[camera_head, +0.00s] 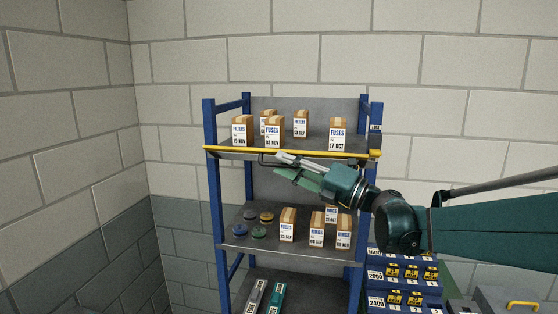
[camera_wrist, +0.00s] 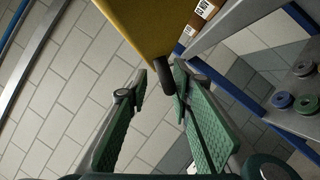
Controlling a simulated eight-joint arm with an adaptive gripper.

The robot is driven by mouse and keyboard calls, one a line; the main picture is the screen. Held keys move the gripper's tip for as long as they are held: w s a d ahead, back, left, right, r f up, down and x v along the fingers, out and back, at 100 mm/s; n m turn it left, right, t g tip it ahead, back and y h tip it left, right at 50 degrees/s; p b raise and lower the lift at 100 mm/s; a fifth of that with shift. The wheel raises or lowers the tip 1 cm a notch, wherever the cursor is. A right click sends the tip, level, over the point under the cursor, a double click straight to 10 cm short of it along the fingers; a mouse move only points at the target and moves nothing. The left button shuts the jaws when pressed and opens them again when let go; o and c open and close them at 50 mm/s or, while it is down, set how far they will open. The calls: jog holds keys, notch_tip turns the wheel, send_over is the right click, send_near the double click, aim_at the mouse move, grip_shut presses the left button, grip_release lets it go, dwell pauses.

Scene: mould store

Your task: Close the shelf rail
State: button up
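The shelf rail (camera_head: 305,152) is a yellow bar running level along the front edge of the upper shelf, from the left post to the right post. In the wrist view its yellow end (camera_wrist: 140,22) fills the top. A dark bar-like handle (camera_head: 267,159) hangs below the rail, left of the middle. My gripper (camera_head: 280,164) is just under the rail beside this handle. In the wrist view my gripper (camera_wrist: 160,82) has its green-padded fingers apart. The dark handle (camera_wrist: 174,88) shows between the fingertips, close to the right one; I cannot tell if they touch.
Several cartons (camera_head: 273,130) stand on the upper shelf behind the rail. Cartons (camera_head: 288,225) and round pucks (camera_head: 258,232) are on the middle shelf. Blue posts (camera_head: 212,190) frame the rack. A blue bin rack (camera_head: 400,286) stands at lower right. Left of the rack is open.

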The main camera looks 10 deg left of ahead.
jog(key=shift+x, duration=1.25)
jog(key=shift+c, duration=0.5)
